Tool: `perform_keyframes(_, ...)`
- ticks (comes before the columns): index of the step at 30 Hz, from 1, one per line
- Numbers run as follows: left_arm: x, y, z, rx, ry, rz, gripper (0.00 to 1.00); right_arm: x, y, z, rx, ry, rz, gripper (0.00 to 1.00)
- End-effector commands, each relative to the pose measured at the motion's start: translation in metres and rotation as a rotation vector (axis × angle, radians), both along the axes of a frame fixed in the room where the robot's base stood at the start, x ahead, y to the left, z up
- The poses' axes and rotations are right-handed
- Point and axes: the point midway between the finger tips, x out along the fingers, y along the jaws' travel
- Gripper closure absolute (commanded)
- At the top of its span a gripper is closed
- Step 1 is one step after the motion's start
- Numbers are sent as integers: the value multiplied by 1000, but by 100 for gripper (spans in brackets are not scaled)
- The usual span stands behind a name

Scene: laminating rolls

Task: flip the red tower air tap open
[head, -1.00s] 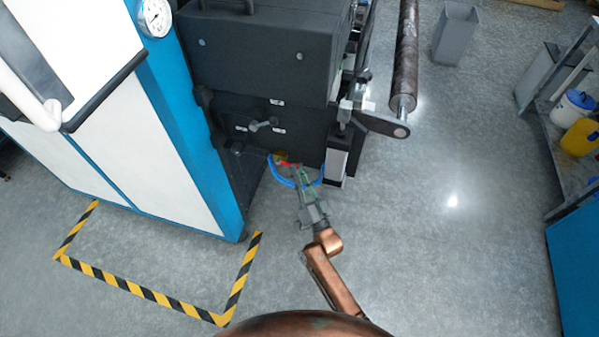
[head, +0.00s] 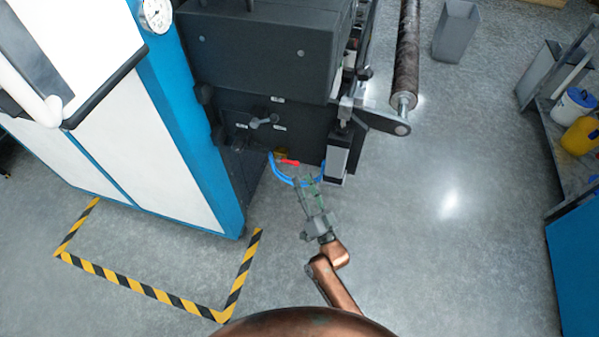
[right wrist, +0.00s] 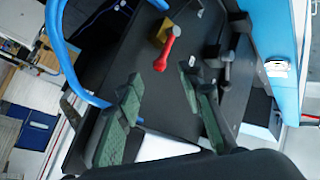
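The red tap handle (head: 290,162) sits low on the front of the dark machine, beside its brass valve body (head: 280,155). In the head view it points right from the brass. In the right wrist view the red handle (right wrist: 167,48) and brass body (right wrist: 162,32) show beyond the fingers. A blue hose (head: 283,178) curves below the tap. My right gripper (head: 309,182) is open and empty, in front of and below the tap, apart from it. Its two green-padded fingers are spread in the right wrist view (right wrist: 158,82). My left gripper is not in view.
The dark machine (head: 262,60) stands over the tap, with a grey lever (head: 264,122) above it. A black-and-silver cylinder (head: 338,155) stands just right. The blue-and-white cabinet (head: 190,130) is at left.

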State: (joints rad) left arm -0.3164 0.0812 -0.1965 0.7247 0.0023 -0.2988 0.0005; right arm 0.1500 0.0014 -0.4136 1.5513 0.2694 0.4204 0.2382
Motion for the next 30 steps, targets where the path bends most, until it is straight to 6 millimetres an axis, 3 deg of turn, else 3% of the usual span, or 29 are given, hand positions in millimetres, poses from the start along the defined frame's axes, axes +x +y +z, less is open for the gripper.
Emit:
perform_keyframes(6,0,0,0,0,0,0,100,-39,-14,-17,-1,2,1,65)
perform_keyframes(12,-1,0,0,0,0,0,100,-58,-19,-24,0,0,2,65)
perform_keyframes(30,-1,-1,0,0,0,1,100,-61,-21,-26,0,0,2,65)
